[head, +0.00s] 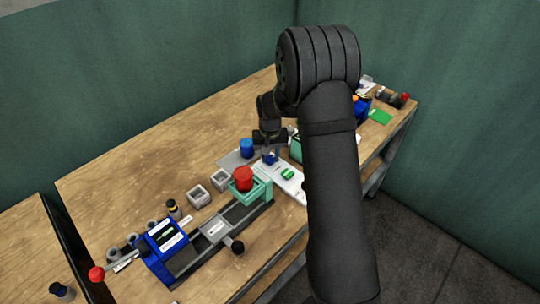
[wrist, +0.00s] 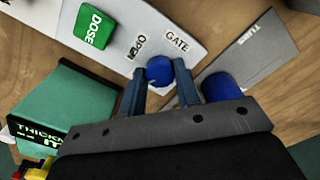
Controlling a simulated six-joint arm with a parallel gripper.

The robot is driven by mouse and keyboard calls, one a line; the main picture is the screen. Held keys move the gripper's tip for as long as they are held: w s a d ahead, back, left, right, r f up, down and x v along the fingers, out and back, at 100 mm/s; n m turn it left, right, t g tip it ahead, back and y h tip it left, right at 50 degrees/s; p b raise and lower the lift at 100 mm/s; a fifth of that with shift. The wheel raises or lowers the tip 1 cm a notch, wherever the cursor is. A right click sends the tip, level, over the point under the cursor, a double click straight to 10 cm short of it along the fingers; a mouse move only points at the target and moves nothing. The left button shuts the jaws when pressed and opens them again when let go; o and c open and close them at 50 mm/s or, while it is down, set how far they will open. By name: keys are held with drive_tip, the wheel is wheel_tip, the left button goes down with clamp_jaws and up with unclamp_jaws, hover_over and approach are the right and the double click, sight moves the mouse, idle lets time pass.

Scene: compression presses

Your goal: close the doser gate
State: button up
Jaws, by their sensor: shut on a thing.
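The doser's white panel (wrist: 60,20) carries a green DOSE block (wrist: 93,26) and a printed GATE label. A round blue knob (wrist: 159,68) sits beside that label, and I take it as the gate's handle. My gripper (wrist: 160,84) is shut on the blue knob, one finger on each side of it. In the head view the gripper (head: 270,155) is low over the far end of the white panel (head: 292,187). The green block (head: 287,174) is nearer the camera. The knob's lower part and any gate plate are hidden.
A blue cylinder (wrist: 221,87) stands close right of the fingers, by a grey labelled plate (wrist: 255,50). A teal box (wrist: 65,100) is on the left.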

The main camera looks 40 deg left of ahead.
sight(270, 158)
drive_tip(key=n, duration=0.4)
drive_tip(key=shift+n, duration=0.3)
idle(0.5)
drive_tip(key=o, duration=1)
wheel_tip(270, 158, up, 18)
drive_tip(key=shift+f, duration=0.25)
drive_tip(key=shift+f, duration=0.15)
wheel_tip(270, 158, down, 17)
drive_tip(key=shift+f, duration=0.15)
idle(0.3)
